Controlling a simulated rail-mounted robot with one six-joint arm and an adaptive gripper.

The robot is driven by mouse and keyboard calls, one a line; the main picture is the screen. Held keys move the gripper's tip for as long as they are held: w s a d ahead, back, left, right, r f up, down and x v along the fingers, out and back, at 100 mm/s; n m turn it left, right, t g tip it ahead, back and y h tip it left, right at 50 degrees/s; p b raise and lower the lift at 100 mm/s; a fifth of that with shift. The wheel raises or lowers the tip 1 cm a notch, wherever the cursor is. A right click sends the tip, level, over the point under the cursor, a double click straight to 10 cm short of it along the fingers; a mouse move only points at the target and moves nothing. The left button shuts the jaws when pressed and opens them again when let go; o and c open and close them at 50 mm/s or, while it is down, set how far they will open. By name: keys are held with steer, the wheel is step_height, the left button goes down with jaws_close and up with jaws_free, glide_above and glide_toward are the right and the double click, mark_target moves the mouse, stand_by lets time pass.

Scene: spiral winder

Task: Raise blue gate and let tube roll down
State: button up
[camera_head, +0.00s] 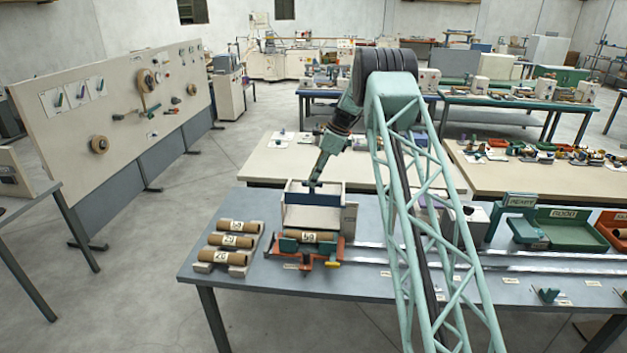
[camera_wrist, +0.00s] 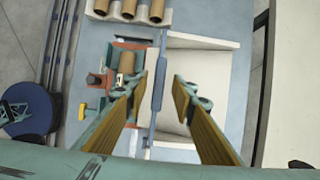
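The blue gate (camera_wrist: 157,92) is a thin bar across the front of a cream, open-topped box (camera_wrist: 200,90). In the wrist view it lies between my gripper's (camera_wrist: 160,80) two spread fingers, nearer the left one. The fingers are open, and I cannot tell whether either touches the gate. In the head view my gripper (camera_head: 314,184) points down over the box, and the blue gate (camera_head: 312,198) shows below it. A brown tube (camera_head: 310,236) with a number label lies on a red and green cradle in front of the box; it also shows in the wrist view (camera_wrist: 126,62).
A rack with several brown labelled tubes (camera_head: 231,240) stands left of the cradle on the grey table (camera_head: 365,287). Metal rails (camera_head: 480,266) run to the right. A green tray (camera_head: 565,228) and an orange tray (camera_head: 612,226) stand at the table's right.

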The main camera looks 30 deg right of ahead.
steer(key=shift+r, duration=0.15)
steer(key=v, duration=1.1)
steer(key=shift+d+r, duration=0.25)
steer(key=shift+s, duration=0.15)
stand_by(0.5)
